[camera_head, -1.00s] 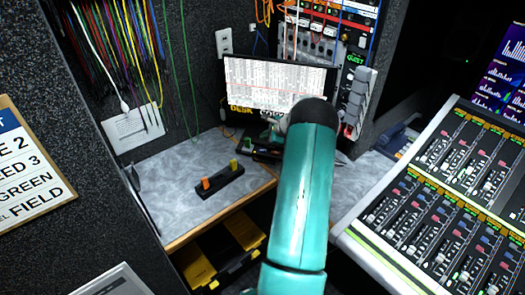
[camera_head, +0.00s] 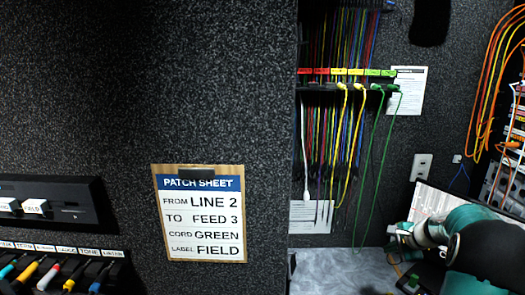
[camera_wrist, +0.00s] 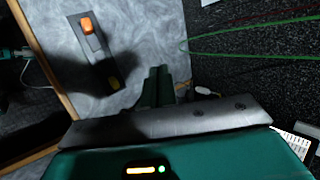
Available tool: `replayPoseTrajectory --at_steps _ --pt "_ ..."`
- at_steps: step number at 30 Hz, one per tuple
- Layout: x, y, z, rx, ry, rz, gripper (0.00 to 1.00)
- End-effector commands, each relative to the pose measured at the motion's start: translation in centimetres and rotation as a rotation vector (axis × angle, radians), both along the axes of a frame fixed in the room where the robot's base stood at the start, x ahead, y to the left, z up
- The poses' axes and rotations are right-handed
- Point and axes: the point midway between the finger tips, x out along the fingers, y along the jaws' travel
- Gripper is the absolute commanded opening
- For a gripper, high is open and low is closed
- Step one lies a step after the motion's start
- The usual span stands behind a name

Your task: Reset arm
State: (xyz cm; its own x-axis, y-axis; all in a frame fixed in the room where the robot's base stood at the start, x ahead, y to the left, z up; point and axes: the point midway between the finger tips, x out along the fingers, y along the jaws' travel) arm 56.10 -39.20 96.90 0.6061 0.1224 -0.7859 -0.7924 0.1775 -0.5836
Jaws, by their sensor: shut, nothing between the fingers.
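My gripper (camera_wrist: 157,87) shows in the wrist view as two green fingers side by side, shut with nothing between them. It is over the grey worktop (camera_wrist: 150,30), to the right of a black block with an orange piece and a yellow piece (camera_wrist: 98,52). My teal arm (camera_head: 480,250) fills the lower right corner of the head view, in front of a lit screen. The fingertips are not clear in the head view.
A patch sheet (camera_head: 202,215) hangs on the dark wall. Coloured cords (camera_head: 345,140) hang from a rack, with green cords (camera_wrist: 250,55) near my gripper. Labelled tools (camera_head: 60,275) sit at the lower left. A wooden worktop edge (camera_wrist: 45,65) runs left of the block.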

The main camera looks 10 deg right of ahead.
Motion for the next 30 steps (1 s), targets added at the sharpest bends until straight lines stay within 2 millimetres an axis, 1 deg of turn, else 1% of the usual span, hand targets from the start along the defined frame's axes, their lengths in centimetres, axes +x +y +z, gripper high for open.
replayPoseTrajectory --at_steps 1,4,5,6,8,9,11,12,14,15,17,18,20,21,23,24,26,27,30 --pt "0.2 2.9 2.0 -0.044 0.005 0.071 0.0" --pt "-0.1 8.0 4.9 -0.127 0.023 0.207 0.0" --pt "-0.4 9.5 5.7 -0.151 0.027 0.248 0.0" --pt "-0.8 11.4 6.7 -0.184 0.033 0.301 0.0" --pt "-1.6 14.3 8.2 -0.235 0.04 0.378 0.0" --pt "-2.2 16.1 9.2 -0.269 0.042 0.43 0.0" --pt "-3.3 18.8 10.4 -0.319 0.048 0.506 0.0" --pt "-4.2 20.5 11.1 -0.352 0.052 0.557 0.0" --pt "-5.5 23.0 12.1 -0.403 0.056 0.632 0.0" --pt "-6.5 24.6 12.8 -0.437 0.056 0.679 0.0" --pt "-8.1 26.7 13.6 -0.489 0.057 0.753 0.0" --pt "-9.3 28.1 14.0 -0.521 0.058 0.799 0.0" --pt "-11.1 30.0 14.5 -0.572 0.058 0.871 0.0" --pt "-12.3 31.2 14.9 -0.607 0.056 0.915 0.0" --pt "-14.2 32.8 15.2 -0.659 0.054 0.984 0.0" --pt "-15.5 33.8 15.4 -0.692 0.052 1.026 0.0" --pt "-17.5 35.2 15.5 -0.744 0.048 1.094 0.0" --pt "-18.8 35.9 15.5 -0.778 0.045 1.136 0.0" --pt "-21.9 37.5 15.3 -0.865 0.034 1.239 0.0"
